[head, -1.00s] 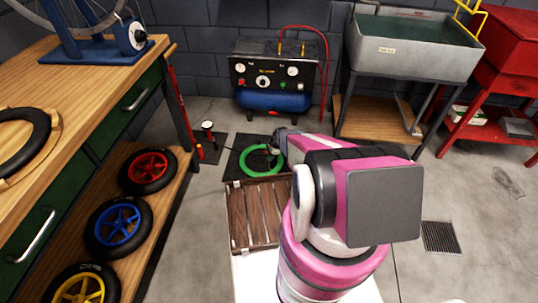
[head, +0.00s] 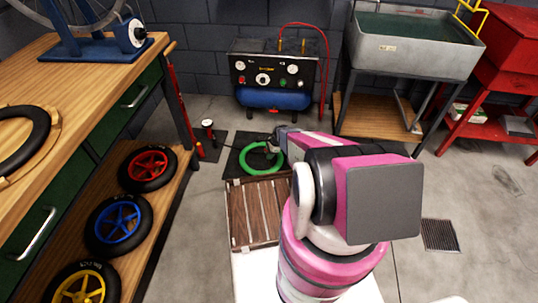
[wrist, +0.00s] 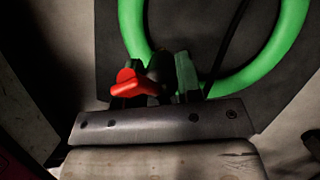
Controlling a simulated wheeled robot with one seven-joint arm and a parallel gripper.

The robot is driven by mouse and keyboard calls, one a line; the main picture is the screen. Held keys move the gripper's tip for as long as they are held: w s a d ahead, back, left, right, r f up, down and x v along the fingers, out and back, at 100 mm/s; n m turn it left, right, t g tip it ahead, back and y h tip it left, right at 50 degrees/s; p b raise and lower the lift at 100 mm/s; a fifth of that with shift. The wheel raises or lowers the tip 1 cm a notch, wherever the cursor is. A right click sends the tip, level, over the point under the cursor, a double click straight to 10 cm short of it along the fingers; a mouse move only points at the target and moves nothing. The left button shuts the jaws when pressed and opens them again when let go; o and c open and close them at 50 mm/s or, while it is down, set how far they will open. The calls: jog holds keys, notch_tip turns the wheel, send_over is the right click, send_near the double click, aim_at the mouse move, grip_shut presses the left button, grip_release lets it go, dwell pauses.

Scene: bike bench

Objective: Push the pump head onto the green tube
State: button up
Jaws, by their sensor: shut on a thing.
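The green tube (head: 262,171) lies as a ring on a dark mat on the floor in the head view. Its lower arc (wrist: 222,85) curves behind my gripper in the wrist view. My gripper (wrist: 158,82) is shut on the dark pump head (wrist: 159,68), whose red lever (wrist: 132,83) sticks out to the left. The fingers hide much of the head. In the head view my gripper (head: 272,146) is over the upper right of the ring. I cannot tell whether the pump head touches the tube or its valve.
A slatted wooden crate (head: 254,213) stands in front of the dark mat (head: 232,163). A red floor pump (head: 180,103) with a gauge (head: 207,123) is left of the mat. The compressor (head: 273,80) is behind. The workbench (head: 92,75) with wheels below borders the left.

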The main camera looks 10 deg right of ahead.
jog(key=shift+f, duration=1.6)
dwell(0.3)
jog(key=o, duration=1.1)
jog(key=shift+c, duration=0.2)
jog(key=v, duration=1.1)
jog(key=s+a+r+n+h, duration=0.1)
jog(key=s+r+n, duration=0.4)
jog(key=r, duration=0.7)
jog(key=s+a+r+n+h, duration=0.1)
jog(key=s+r+n+h, duration=0.1)
jog(key=s+r+n, duration=0.4)
jog(key=s+a+r+n+h, duration=0.1)
jog(key=s+r+n, duration=0.5)
jog(key=r, duration=1.2)
jog(key=s+a, duration=0.1)
jog(key=s, duration=0.3)
jog(key=shift+s+r, duration=0.25)
jog(key=shift+s, duration=0.1)
